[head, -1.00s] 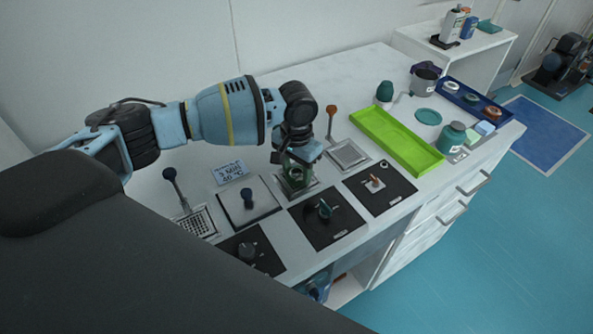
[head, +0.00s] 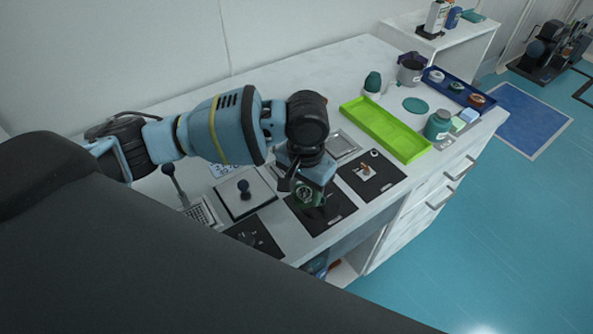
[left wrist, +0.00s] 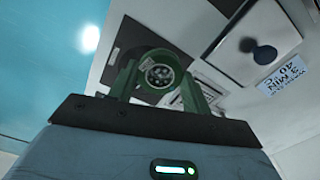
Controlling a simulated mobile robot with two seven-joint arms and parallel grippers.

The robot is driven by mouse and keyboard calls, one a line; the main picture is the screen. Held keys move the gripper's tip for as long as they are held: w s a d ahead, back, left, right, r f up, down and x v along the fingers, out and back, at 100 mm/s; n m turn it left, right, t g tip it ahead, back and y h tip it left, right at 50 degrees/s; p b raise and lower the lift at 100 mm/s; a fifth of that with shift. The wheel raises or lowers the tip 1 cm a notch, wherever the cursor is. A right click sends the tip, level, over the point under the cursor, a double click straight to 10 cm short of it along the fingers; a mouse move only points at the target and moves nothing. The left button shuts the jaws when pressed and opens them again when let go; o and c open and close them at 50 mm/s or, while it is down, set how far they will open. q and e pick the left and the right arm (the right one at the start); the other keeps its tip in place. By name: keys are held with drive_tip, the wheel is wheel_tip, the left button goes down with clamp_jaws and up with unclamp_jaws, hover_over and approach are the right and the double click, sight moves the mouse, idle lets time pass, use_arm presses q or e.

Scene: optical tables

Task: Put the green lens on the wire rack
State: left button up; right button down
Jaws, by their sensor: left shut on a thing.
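My left gripper (head: 308,194) is shut on the green lens (head: 305,197), a dark-green ring with a patterned grey centre. The lens also shows in the left wrist view (left wrist: 160,74), between the two green fingers. In the head view the gripper and lens are over a black square mat (head: 322,219); the height above it is hard to judge. A grid-topped metal rack (head: 201,212) with a dark-knobbed handle stands at the left front, partly hidden by my arm; I cannot tell whether it is the wire rack. My right gripper is not in view.
A white plate with a dark knob (head: 244,187) lies left of the gripper. Another black mat (head: 370,180) holds small parts. A metal tray (head: 343,145), a lime-green tray (head: 385,131), bottles and a blue tray (head: 450,86) stand at the right. The back of the table is clear.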

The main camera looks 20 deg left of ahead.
use_arm(q)
drive_tip(key=shift+s+d+r, duration=0.15)
drive_tip(key=shift+s+d, duration=0.85)
drive_tip(key=shift+s, duration=0.2)
